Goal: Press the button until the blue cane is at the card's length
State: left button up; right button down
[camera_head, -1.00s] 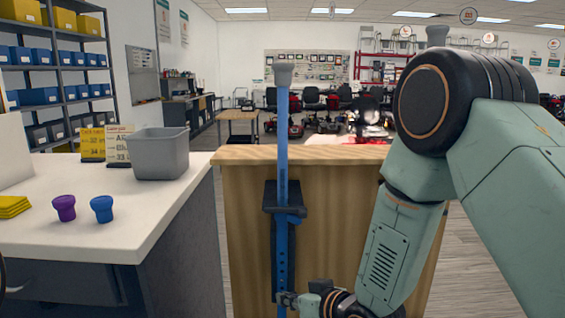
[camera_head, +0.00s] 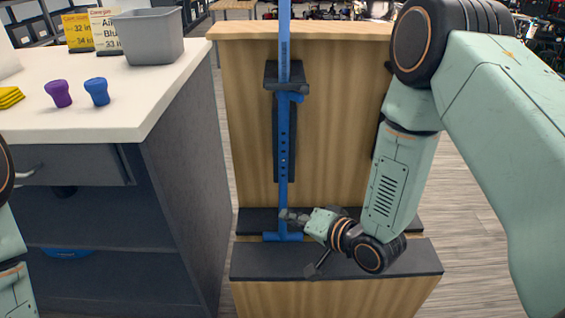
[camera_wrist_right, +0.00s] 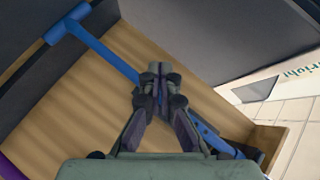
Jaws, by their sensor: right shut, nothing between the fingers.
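The blue cane (camera_head: 284,150) stands upright in a dark clamp (camera_head: 287,88) on the wooden stand, its handle (camera_head: 283,237) at the bottom. A row of small dark holes runs along its lower shaft; I cannot make out the button. The cane's top is out of view. In the right wrist view the cane (camera_wrist_right: 105,55) runs diagonally behind the fingers. My right gripper (camera_head: 292,216) is shut and empty beside the lower shaft, just above the handle; contact is unclear. The white card (camera_head: 106,32) stands on the counter, partly hidden by the bin, "33" readable. My left gripper is out of view.
A yellow card (camera_head: 77,33), a grey bin (camera_head: 147,40), a purple cup-shaped piece (camera_head: 59,93) and a blue one (camera_head: 97,91) are on the white counter (camera_head: 110,122). The wooden stand (camera_head: 340,110) has a dark lower ledge (camera_head: 400,258).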

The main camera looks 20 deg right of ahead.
aim_at(283, 160)
jog(key=r+m+t, duration=0.1)
jog(key=m, duration=0.3)
jog(key=r+m+t+y, duration=0.1)
jog(key=r+m, duration=0.1)
jog(key=m, duration=0.3)
jog(key=a+r+m+t, duration=0.1)
jog(key=r+m, duration=0.1)
jog(key=m, duration=0.3)
jog(key=shift+w+r+t+y, duration=0.25)
jog(key=shift+w+t+y, duration=0.05)
jog(key=shift+y, duration=0.1)
jog(key=shift+d, duration=0.1)
jog(key=shift+w, duration=0.1)
jog(key=w+d+b, duration=0.2)
jog(key=w, duration=0.6)
jog(key=shift+w+d, duration=0.15)
jog(key=shift+d, duration=0.15)
jog(key=shift+w, duration=0.2)
dwell(0.5)
jog(key=shift+w+d, duration=0.1)
jog(key=shift+w, duration=0.1)
